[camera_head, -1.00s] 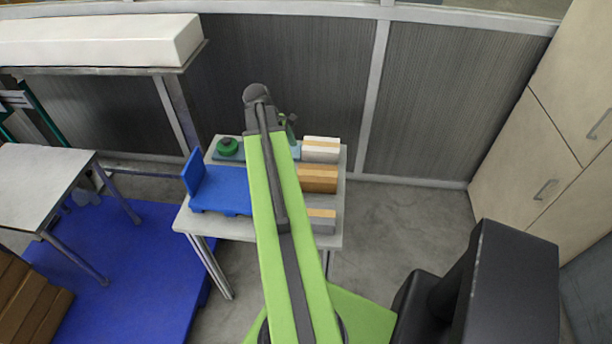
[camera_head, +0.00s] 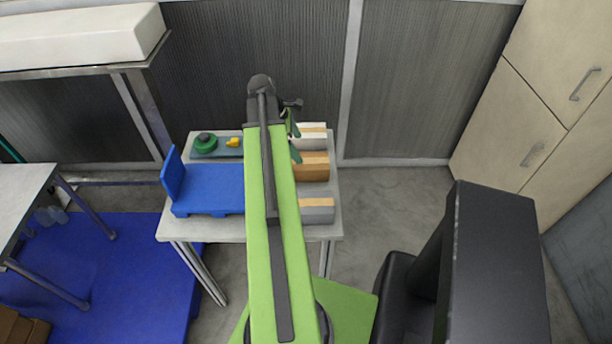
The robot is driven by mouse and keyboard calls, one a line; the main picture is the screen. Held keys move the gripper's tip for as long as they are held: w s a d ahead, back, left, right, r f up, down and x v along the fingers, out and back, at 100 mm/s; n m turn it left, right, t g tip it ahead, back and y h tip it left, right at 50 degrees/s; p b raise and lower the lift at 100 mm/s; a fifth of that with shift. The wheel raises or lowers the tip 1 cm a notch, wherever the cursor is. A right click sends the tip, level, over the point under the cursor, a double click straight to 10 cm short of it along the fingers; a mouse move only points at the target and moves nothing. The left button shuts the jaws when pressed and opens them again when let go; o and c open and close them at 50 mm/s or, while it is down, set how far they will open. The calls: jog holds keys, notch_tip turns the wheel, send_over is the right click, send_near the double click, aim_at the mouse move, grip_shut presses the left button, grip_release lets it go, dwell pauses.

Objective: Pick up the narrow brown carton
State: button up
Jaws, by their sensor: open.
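The narrow brown carton (camera_head: 313,168) lies on the small table, in the middle of a row of cartons to the right of my arm. Its left end is hidden behind my arm. My gripper (camera_head: 295,140) is partly hidden by the arm. Its two green fingers show apart, one near the white carton and one by the brown carton's upper left part. The gripper is open and nothing shows between the fingers. I cannot tell whether a finger touches the carton.
A white carton (camera_head: 312,136) lies behind the brown one and a grey carton (camera_head: 317,210) in front. A blue holder (camera_head: 212,188), a green reel (camera_head: 205,143) and a small yellow thing (camera_head: 233,142) share the table (camera_head: 200,228). Cabinets (camera_head: 560,70) stand right.

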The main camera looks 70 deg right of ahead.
aim_at(306, 161)
jog(key=b+x, duration=0.3)
jog(key=x, duration=0.1)
jog(key=shift+f, duration=0.45)
jog(key=shift+s+f+b, duration=0.2)
jog(key=shift+f+b, duration=0.1)
jog(key=shift+s+d+r, duration=0.1)
jog(key=b+x, duration=0.5)
jog(key=shift+a+f, duration=0.25)
jog(key=shift+r, duration=0.2)
jog(key=c, duration=1.7)
